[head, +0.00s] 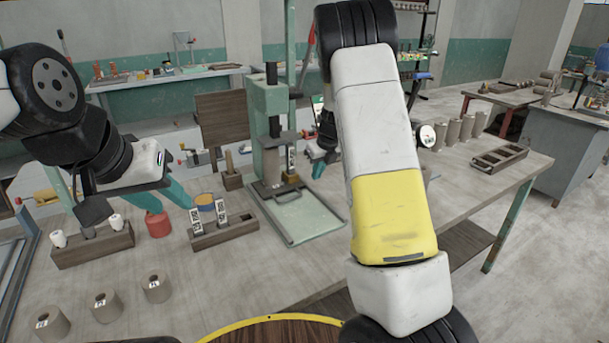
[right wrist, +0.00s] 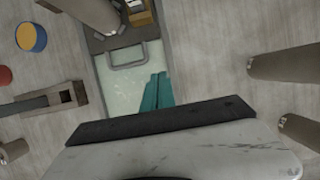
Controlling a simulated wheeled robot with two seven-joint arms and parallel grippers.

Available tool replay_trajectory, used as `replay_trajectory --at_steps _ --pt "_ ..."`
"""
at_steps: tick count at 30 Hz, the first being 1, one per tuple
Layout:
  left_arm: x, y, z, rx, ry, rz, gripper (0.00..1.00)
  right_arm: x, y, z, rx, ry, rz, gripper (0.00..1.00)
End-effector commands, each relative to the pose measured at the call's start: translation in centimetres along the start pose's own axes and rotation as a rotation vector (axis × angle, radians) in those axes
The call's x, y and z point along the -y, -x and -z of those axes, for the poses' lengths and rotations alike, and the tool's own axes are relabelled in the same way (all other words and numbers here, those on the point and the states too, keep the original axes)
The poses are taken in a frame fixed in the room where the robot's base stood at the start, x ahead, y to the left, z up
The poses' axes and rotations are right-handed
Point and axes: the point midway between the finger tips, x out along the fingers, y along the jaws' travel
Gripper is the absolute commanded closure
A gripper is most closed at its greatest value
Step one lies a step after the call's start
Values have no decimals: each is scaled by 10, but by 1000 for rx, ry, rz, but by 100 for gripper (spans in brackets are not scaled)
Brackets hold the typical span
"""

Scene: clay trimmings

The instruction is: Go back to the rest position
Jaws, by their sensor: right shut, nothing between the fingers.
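My left gripper (head: 172,208) hangs over the left part of the table, with its two teal fingers spread apart. It is near a red container (head: 158,225) and a wooden holder (head: 226,233), and I see nothing between its fingers. My right gripper (head: 319,170) is mostly hidden behind my right arm, beside the green press (head: 269,105). In the right wrist view its teal fingers (right wrist: 155,92) lie together, empty, above the pale tray of the press (right wrist: 118,70).
Several clay cylinders (head: 104,306) stand at the front left of the table (head: 235,285). More cylinders (head: 466,129) and a compartmented wooden tray (head: 499,158) are at the right. A blue pot with orange contents (head: 204,202) stands behind the wooden holder. A round wooden surface (head: 275,333) is at the bottom.

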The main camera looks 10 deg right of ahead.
Motion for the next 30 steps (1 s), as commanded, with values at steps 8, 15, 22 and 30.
replay_trajectory --at_steps 8,15,22,30 --pt "0 0 0 0 0 0 64 -12 46 7 30 175 -33 100" --pt "0 0 0 0 0 0 64 -60 150 43 140 812 -75 100" --pt "0 0 0 0 0 0 64 -109 235 102 227 1517 -5 100" --pt "0 0 0 0 0 0 64 -156 294 190 186 2345 180 100"
